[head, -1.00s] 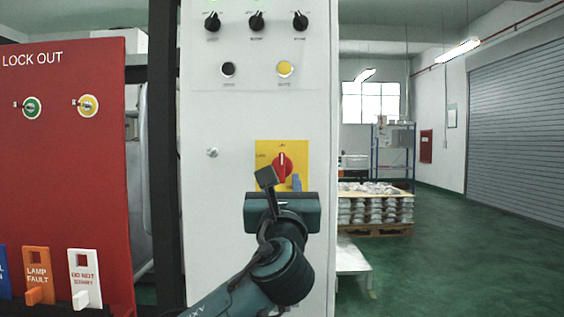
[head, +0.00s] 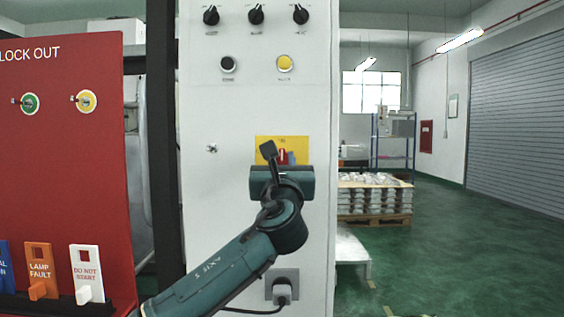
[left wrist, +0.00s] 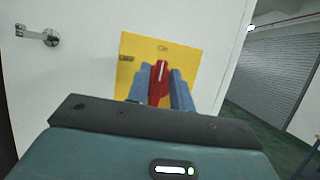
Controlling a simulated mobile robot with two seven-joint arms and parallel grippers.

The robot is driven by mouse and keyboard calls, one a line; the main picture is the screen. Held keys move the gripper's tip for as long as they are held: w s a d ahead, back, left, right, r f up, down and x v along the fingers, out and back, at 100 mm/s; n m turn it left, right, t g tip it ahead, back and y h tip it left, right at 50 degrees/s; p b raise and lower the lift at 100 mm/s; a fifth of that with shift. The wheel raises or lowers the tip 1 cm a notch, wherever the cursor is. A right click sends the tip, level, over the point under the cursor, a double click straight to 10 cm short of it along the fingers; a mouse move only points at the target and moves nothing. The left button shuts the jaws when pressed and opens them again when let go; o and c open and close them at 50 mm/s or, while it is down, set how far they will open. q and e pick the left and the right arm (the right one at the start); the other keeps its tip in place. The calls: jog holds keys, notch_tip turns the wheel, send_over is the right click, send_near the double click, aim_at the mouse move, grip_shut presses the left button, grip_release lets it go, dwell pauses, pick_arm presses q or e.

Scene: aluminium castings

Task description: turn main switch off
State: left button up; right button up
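The main switch is a red rotary handle (left wrist: 159,84) on a yellow plate (left wrist: 190,58) on the white cabinet front. In the head view the yellow plate (head: 265,143) is partly hidden behind my left gripper (head: 283,158). In the left wrist view the two blue fingers of my left gripper (left wrist: 160,88) stand one on each side of the red handle, close against it. The handle looks roughly upright, its white line running along it. The fingertips are near the plate. My right gripper is in neither view.
Black knobs (head: 256,14), a black button (head: 228,64) and a yellow button (head: 285,63) sit above the switch. A plugged socket (head: 282,286) is below. A red lockout board (head: 60,130) stands at left. Green floor (head: 450,240) is open at right.

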pick_arm(q)
grip_shut()
jog(key=n+y, duration=0.1)
jog(key=n, duration=0.2)
jog(key=n+y, duration=0.2)
jog(key=n, duration=0.1)
jog(key=shift+a+n+b, duration=0.1)
jog(key=shift+n+b, duration=0.2)
jog(key=shift+b, duration=0.1)
jog(key=n+g+y, duration=0.1)
jog(key=n, duration=0.2)
jog(key=n+g+y, duration=0.1)
jog(key=n+y, duration=0.1)
jog(key=n, duration=0.1)
jog(key=shift+a+n+p, duration=0.1)
jog(key=shift+n+p, duration=0.25)
jog(key=shift+n, duration=0.05)
jog(key=shift+a+f+n+g+y+p, duration=0.15)
jog(key=shift+n+g+y, duration=0.15)
jog(key=shift+n, duration=0.4)
jog(key=shift+d+n+g+y+p, duration=0.1)
jog(key=shift+n+g+y+p, duration=0.1)
jog(key=shift+n+g, duration=0.35)
jog(key=shift+n, duration=0.35)
jog(key=shift+o, duration=1.4)
grip_release()
